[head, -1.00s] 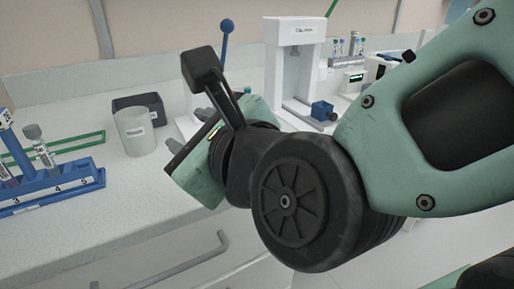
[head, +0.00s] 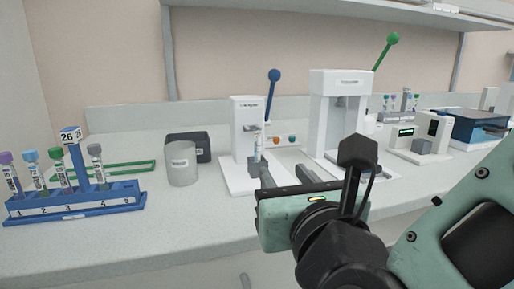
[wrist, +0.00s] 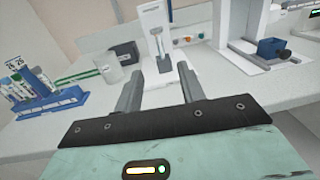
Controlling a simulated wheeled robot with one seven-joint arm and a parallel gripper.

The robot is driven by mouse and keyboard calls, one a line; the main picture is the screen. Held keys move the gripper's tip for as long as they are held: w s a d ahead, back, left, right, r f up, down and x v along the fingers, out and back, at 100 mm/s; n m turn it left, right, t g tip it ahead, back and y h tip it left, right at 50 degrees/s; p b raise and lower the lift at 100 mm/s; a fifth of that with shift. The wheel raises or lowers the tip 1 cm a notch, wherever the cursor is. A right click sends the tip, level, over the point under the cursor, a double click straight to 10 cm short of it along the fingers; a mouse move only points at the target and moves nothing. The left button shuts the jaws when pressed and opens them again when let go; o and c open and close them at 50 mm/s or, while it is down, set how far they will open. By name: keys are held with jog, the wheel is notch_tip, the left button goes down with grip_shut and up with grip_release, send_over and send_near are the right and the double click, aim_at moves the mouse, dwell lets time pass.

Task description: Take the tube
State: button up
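A tube (head: 257,148) with a pale label stands upright in the white device with the blue-knobbed lever (head: 246,130); it also shows in the wrist view (wrist: 159,45). More capped tubes stand in the blue numbered rack (head: 75,209) at the left, with a "26" sign on its post. My gripper (head: 286,170) is open and empty, in front of that device. In the wrist view, its two fingers (wrist: 160,75) are apart and point toward the device, with the tube beyond them and not touched. The tube's lower end is hard to make out.
A grey cup (head: 183,166) and a dark box (head: 190,146) stand left of the device. A taller white press with a green lever (head: 343,110) stands to the right. Other instruments (head: 420,137) line the bench further right. The bench front between rack and gripper is clear.

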aim_at(258, 142)
jog(key=shift+w+a+r+p, duration=0.15)
jog(key=shift+w+p, duration=0.65)
jog(key=shift+p, duration=0.45)
jog(key=shift+w+a+p, duration=0.15)
jog(key=shift+w+p, duration=0.4)
jog(key=shift+p, duration=0.25)
jog(key=shift+w+a+r+p, duration=0.1)
jog(key=shift+w+p, duration=0.45)
jog(key=shift+p, duration=0.6)
jog(key=w+p, duration=0.1)
jog(key=p, duration=0.2)
jog(key=shift+w+a, duration=0.15)
jog(key=w, duration=0.1)
jog(key=w+p, duration=0.1)
jog(key=w, duration=0.1)
jog(key=w+a, duration=0.1)
jog(key=shift+w+f, duration=0.35)
jog(key=shift+w+a+f+p, duration=0.15)
jog(key=shift+w+p, duration=0.25)
jog(key=shift+w, duration=0.5)
jog(key=shift+w+a+r+p, duration=0.1)
jog(key=shift+w+a+p, duration=0.25)
jog(key=shift+w, duration=0.5)
jog(key=shift+w+a+f+p, duration=0.15)
jog(key=shift+w+p, duration=0.3)
jog(key=shift+w, duration=0.45)
jog(key=shift+r, duration=0.1)
